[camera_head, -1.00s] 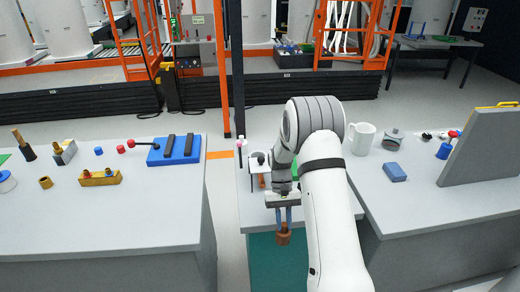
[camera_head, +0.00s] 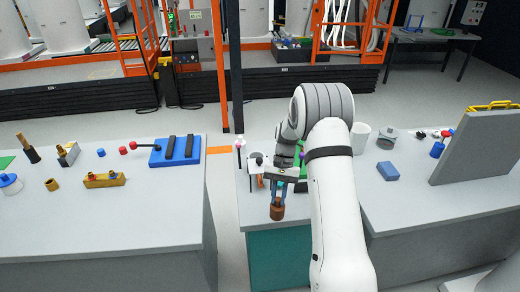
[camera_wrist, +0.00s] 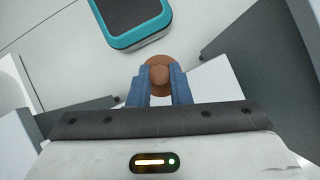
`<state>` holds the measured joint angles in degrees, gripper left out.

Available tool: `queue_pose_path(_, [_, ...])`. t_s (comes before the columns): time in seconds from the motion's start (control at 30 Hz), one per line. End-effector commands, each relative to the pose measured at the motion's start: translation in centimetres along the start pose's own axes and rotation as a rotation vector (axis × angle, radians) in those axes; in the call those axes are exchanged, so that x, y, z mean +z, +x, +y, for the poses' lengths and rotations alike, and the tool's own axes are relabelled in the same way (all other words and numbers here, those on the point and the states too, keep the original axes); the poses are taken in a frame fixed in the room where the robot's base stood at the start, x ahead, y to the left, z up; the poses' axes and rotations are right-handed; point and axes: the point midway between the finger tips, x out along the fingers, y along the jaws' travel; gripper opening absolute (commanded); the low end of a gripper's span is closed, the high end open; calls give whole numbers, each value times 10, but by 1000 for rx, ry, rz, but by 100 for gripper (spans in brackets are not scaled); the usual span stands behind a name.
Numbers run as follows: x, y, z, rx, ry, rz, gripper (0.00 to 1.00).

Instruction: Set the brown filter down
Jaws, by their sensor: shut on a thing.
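The brown filter (camera_head: 277,212) is held in my gripper (camera_head: 278,190), whose blue fingers are shut on it. In the head view it hangs from the fingers in front of the near edge of the middle bench (camera_head: 262,218). In the wrist view the filter (camera_wrist: 159,75) sits between the blue fingertips (camera_wrist: 158,88), its rounded brown end facing the camera. Nothing is seen touching the filter from below. My arm hides part of the bench to the right.
The left bench (camera_head: 110,220) carries a blue block with black bars (camera_head: 175,150) and several small parts. The right bench holds a blue box (camera_head: 388,171) and an upright grey panel (camera_head: 478,148). In the wrist view a teal-rimmed dark pad (camera_wrist: 130,15) lies beyond the filter.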

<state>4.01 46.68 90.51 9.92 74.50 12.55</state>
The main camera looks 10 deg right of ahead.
Motion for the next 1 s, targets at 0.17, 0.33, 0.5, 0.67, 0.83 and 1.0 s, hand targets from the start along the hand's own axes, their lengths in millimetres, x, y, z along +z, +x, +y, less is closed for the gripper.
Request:
queue_pose_path(0.17, [-5,-53,-13,-209,315,5,0])
queue_pose_path(0.33, [-4,-122,-27,-462,699,6,0])
queue_pose_path(0.5, [0,-175,-34,-639,981,4,0])
queue_pose_path(0.67, [5,-208,-36,-742,1144,3,0])
queue_pose_path(0.83, [11,-236,-37,-823,1272,2,0])
queue_pose_path(1.0, [13,-249,-37,-860,1336,0,0])
